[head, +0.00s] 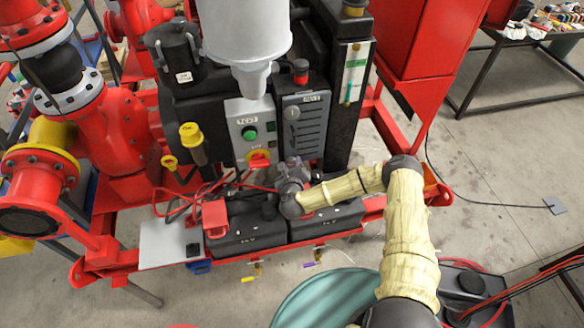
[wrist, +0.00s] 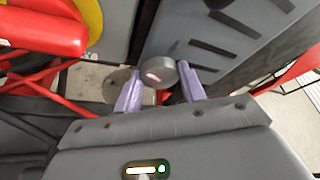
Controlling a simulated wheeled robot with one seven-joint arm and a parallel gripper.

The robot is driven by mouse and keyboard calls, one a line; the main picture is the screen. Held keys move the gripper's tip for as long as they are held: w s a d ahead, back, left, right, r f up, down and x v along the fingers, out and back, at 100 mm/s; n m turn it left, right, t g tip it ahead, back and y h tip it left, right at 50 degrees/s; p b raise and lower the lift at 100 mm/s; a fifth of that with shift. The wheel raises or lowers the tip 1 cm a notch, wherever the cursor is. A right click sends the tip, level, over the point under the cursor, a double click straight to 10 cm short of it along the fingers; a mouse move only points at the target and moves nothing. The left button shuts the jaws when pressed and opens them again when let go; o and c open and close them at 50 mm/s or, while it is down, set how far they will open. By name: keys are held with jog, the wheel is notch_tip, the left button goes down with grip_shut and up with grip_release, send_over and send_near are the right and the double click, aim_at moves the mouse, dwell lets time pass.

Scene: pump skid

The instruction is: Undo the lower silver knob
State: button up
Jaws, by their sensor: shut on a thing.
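The lower silver knob (wrist: 160,71) shows in the wrist view as a round grey cap at the lower edge of the grey slotted panel (wrist: 222,45). My gripper (wrist: 161,80) has its two purple fingers on either side of the knob, shut on it. In the head view my gripper (head: 293,170) is just below the slotted panel (head: 305,130) and hides the lower knob. A round silver knob (head: 292,113) shows on the upper left of that panel.
Left of the panel is a grey control box (head: 248,128) with a green button and a red-yellow rotary switch (head: 258,160). A white funnel-shaped vessel (head: 247,40) hangs above.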

jog(key=m+b, duration=0.1)
jog(key=m+y+b, duration=0.1)
jog(key=b, duration=0.1)
jog(key=m+g+y+b, duration=0.1)
jog(key=m, duration=0.1)
jog(key=shift+d+f+b, duration=0.2)
jog(key=shift+d+b, duration=0.1)
jog(key=shift+w+r+m+g+y+b, duration=0.15)
jog(key=shift+m+g+y+b, duration=0.25)
jog(key=shift+m+y+b, duration=1.15)
jog(key=shift+r, duration=0.1)
jog(key=o, duration=1)
jog(key=shift+d, duration=0.1)
jog(key=shift+c, duration=0.2)
jog(key=b+v, duration=0.1)
jog(key=v, duration=1.1)
